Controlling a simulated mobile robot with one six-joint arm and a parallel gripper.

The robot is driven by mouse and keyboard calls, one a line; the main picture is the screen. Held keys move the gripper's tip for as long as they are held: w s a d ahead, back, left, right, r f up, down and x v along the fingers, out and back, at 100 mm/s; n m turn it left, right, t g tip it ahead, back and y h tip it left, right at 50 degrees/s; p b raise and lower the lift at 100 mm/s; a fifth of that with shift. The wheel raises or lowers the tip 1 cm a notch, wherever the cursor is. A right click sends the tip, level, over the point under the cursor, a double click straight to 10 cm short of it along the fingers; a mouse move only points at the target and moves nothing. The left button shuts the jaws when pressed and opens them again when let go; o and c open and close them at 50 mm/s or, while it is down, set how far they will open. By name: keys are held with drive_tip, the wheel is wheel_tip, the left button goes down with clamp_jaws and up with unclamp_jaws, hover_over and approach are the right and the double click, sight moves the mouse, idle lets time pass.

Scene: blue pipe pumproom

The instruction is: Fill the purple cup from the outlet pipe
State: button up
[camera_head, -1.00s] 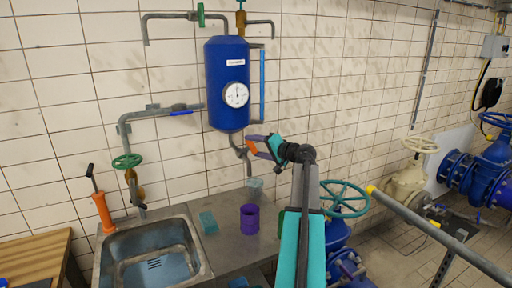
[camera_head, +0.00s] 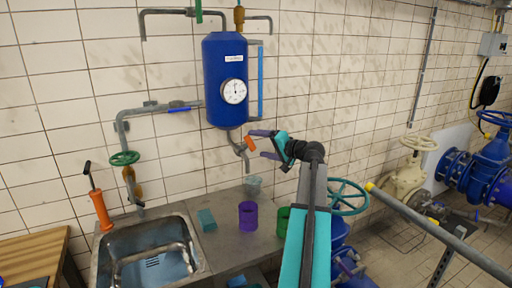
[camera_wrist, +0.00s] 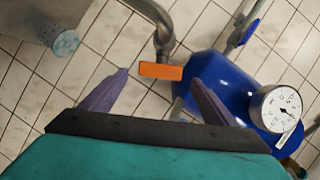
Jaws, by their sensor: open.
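The purple cup (camera_head: 248,216) stands upright on the metal counter, below and in front of the outlet pipe (camera_head: 240,150). I cannot see inside it well enough to tell its contents. The outlet pipe hangs under the blue tank and carries an orange valve handle (camera_head: 250,144). My gripper (camera_head: 259,145) is open just right of the handle, with nothing held. In the wrist view the orange handle (camera_wrist: 160,71) shows between and just beyond the tips of my two purple fingers (camera_wrist: 158,79). The pipe (camera_wrist: 164,38) shows above it. The cup is not in the wrist view.
A clear glass (camera_head: 253,186) stands behind the purple cup near the wall. A green cup (camera_head: 283,220) is partly hidden by my arm.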

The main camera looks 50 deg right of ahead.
drive_tip(key=s+r+b, duration=0.2)
drive_tip(key=s, duration=0.8)
drive_tip(key=shift+a+b, duration=0.25)
drive_tip(key=shift+b, duration=0.1)
